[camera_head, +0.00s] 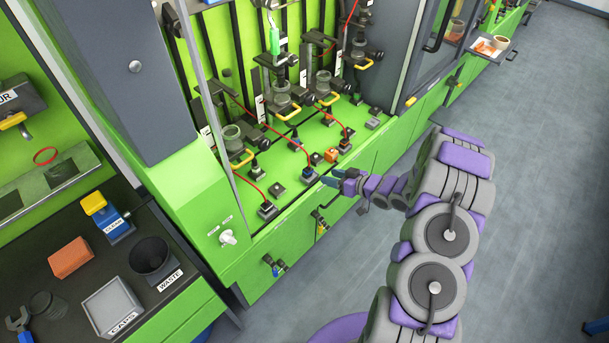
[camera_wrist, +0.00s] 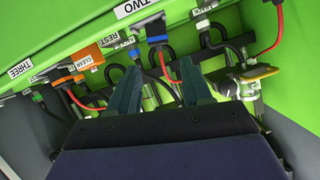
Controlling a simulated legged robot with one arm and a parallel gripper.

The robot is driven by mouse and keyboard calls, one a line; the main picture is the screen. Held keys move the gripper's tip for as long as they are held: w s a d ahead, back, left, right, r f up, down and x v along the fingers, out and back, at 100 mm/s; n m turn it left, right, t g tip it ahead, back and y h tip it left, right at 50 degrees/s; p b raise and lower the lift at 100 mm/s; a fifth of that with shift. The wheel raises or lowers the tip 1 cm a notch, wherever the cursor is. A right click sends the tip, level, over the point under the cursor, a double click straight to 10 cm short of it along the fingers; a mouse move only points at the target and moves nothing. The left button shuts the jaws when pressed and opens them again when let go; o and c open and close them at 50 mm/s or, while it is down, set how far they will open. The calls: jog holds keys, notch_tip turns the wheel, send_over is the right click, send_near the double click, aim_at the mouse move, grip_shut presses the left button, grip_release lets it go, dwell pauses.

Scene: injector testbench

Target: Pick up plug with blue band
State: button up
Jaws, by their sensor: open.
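The plug with the blue band (camera_wrist: 156,32) sits under the TWO label in the wrist view, with a red cable running from it. In the head view it appears to be the middle plug (camera_head: 308,174) along the front edge of the green bench. My gripper (camera_wrist: 160,88) is open and empty, with its two teal fingers apart. The red cable passes between the fingers in the picture, and the plug lies beyond the fingertips. In the head view my gripper (camera_head: 333,178) is just right of the plug; contact cannot be told.
Other red-cabled plugs sit on both sides, at the left (camera_head: 267,209) and right (camera_head: 346,146). Yellow-handled fixtures (camera_head: 284,103) stand behind. The grey floor (camera_head: 540,200) at right is clear.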

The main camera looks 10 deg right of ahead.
aim_at(311, 170)
jog(key=b+x, duration=0.1)
jog(key=x, duration=0.7)
jog(key=shift+w+d+b, duration=0.1)
jog(key=shift+d+b, duration=0.1)
jog(key=shift+b, duration=0.2)
jog(key=shift+x, duration=0.85)
jog(key=b+x, duration=0.2)
jog(key=x, duration=0.1)
jog(key=shift+w+f, duration=0.1)
jog(key=shift+w, duration=0.05)
jog(key=shift+w+a, duration=0.2)
jog(key=shift+a, duration=0.2)
jog(key=shift+d, duration=0.2)
jog(key=c, duration=0.8)
